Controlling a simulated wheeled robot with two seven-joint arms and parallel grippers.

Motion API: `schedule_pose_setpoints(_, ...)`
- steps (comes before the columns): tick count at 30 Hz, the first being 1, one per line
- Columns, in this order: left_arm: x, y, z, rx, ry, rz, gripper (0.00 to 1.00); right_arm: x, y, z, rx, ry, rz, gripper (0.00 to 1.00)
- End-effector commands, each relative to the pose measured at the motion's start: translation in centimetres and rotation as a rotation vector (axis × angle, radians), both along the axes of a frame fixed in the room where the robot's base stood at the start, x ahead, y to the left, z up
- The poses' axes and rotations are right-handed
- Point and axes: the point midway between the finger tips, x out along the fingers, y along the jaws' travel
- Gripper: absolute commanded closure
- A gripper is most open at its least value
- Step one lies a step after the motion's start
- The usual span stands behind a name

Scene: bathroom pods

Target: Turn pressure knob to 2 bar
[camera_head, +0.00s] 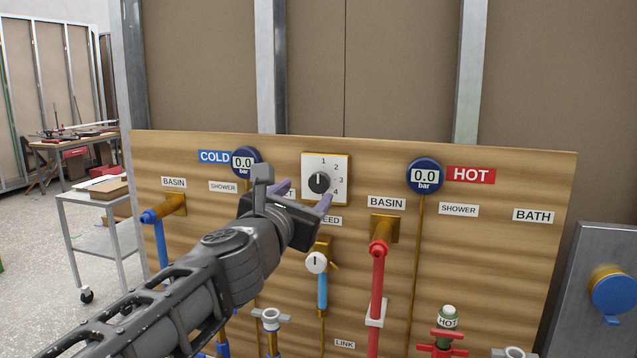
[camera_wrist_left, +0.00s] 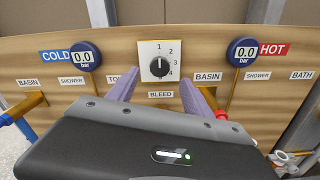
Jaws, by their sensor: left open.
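The black pressure knob (camera_head: 319,182) sits on a square white dial plate (camera_head: 311,163) marked 1 to 4 on the wooden panel. Its white pointer line points up, about toward 1. It also shows in the left wrist view (camera_wrist_left: 159,67). My left gripper (camera_head: 303,196) is open in front of the panel, just below the knob in the head view. In the left wrist view its two purple fingers (camera_wrist_left: 159,82) stand apart either side of and below the knob. Contact with the knob does not show. My right gripper is out of view.
A COLD gauge (camera_head: 243,162) and a HOT gauge (camera_head: 425,176) both read 0.0 bar. A grey cart (camera_head: 95,225) stands left; a blue knob (camera_head: 612,293) is at right.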

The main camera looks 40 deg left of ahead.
Motion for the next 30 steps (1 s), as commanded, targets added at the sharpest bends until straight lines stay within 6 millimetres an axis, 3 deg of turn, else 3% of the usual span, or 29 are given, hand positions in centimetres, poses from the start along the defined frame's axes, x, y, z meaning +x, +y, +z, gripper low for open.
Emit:
schedule_pose_setpoints(8, 1.3, 0.5, -0.3, 0.000, 0.003, 0.000, 0.41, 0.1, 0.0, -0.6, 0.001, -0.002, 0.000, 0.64)
schedule_pose_setpoints(21, 7.0, 2.5, -0.1, 0.001, 0.002, 0.001, 0.41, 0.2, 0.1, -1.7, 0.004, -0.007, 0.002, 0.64)
schedule_pose_setpoints(30, 7.4, 2.6, 0.0, 0.002, 0.002, 0.000, 0.41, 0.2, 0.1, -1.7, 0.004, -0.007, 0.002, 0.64)
